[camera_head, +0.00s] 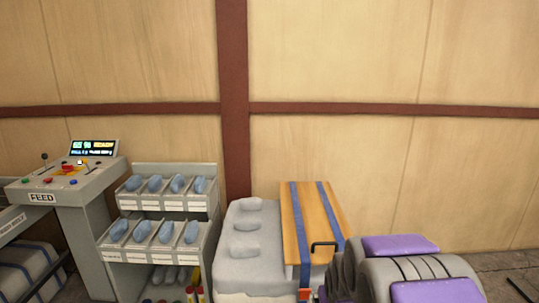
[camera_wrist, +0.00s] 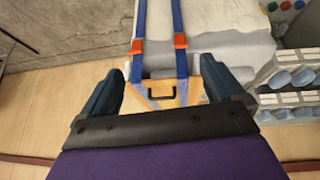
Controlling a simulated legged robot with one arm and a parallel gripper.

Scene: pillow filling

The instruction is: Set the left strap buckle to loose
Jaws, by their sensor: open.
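Two blue straps run over the wooden board (camera_head: 319,235) in the head view: the left strap (camera_head: 299,225) and the right strap (camera_head: 331,215). In the wrist view, which looks turned round, each strap has an orange-red buckle: one on the picture's left (camera_wrist: 137,46), one on its right (camera_wrist: 180,41). An orange-red piece, likely the left strap's buckle (camera_head: 305,295), shows at the head view's bottom edge. My gripper (camera_wrist: 163,76) is open, its dark fingers spread wide on either side of both straps, with nothing held. The buckle settings are too small to tell.
A black handle (camera_wrist: 160,90) on the board lies between my fingers in the wrist view. A grey padded block (camera_head: 247,245) is beside the board. A rack of blue-filled bins (camera_head: 160,230) and a FEED console (camera_head: 68,190) stand left. The wall is behind.

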